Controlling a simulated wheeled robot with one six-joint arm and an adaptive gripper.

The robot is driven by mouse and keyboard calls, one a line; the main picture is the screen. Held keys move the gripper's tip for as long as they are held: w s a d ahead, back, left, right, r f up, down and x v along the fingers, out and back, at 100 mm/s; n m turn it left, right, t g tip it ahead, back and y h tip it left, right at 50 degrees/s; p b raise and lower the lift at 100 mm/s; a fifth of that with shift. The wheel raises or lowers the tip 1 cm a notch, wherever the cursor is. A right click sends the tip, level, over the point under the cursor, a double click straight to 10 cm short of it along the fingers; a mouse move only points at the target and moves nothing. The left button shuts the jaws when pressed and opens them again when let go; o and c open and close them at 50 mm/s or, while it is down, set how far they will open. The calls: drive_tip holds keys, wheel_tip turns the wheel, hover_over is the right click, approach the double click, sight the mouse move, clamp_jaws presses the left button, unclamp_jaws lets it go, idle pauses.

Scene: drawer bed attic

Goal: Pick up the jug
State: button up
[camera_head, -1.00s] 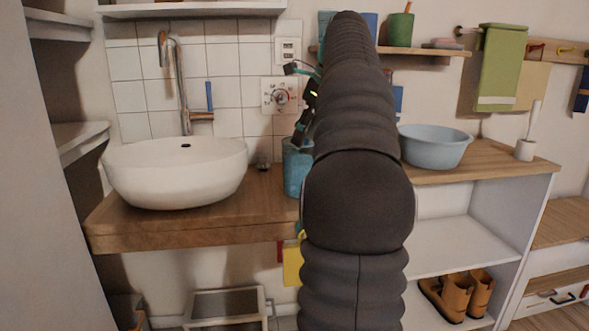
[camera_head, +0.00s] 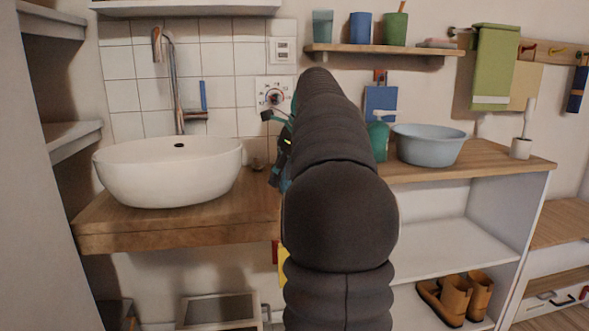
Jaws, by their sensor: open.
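My gripper (camera_head: 277,160) shows only in part at the left edge of my dark arm, over the counter just right of the sink. It is open. A narrow strip of blue (camera_head: 284,180) shows by the fingers, beside my arm. It looks like the side of the blue jug, but nearly all of it is hidden behind my arm and gripper. I cannot tell whether the fingers touch it or are around it.
A white sink (camera_head: 168,172) stands on the wooden counter (camera_head: 180,222) at left. A green bottle (camera_head: 378,141) and a pale blue basin (camera_head: 430,146) are right of my arm. A wall shelf (camera_head: 390,51) holds several cups. Boots (camera_head: 455,299) stand on the lower shelf.

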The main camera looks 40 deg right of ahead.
drive_tip(key=shift+f, duration=0.25)
clamp_jaws()
drive_tip(key=shift+r, duration=0.1)
